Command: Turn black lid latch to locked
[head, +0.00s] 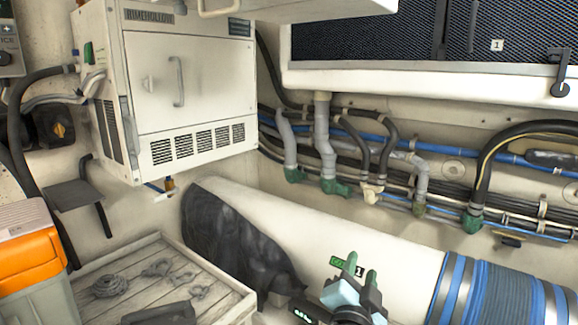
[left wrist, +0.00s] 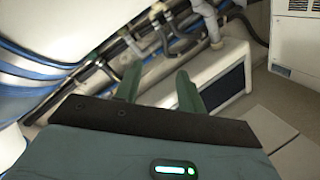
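A black latch (head: 560,75) with a rounded end sits at the upper right of the head view, on the white frame of a dark mesh panel (head: 400,28). Its rounded end hangs downward over the frame's lower edge. My left gripper (head: 361,268) is at the bottom centre of the head view, well below and left of the latch, touching nothing that I can see. Its two green fingers stand apart and empty, as the left wrist view (left wrist: 160,85) also shows. I cannot make out the latch in the left wrist view. My right gripper is not in view.
A white cabinet (head: 190,85) hangs at the upper left. Hoses and pipes (head: 325,140) run along the wall below the mesh panel. A large white cylinder (head: 320,225) with blue hose coiled around it (head: 490,290) lies below. A wooden crate (head: 215,270) and an orange-topped box (head: 28,255) stand lower left.

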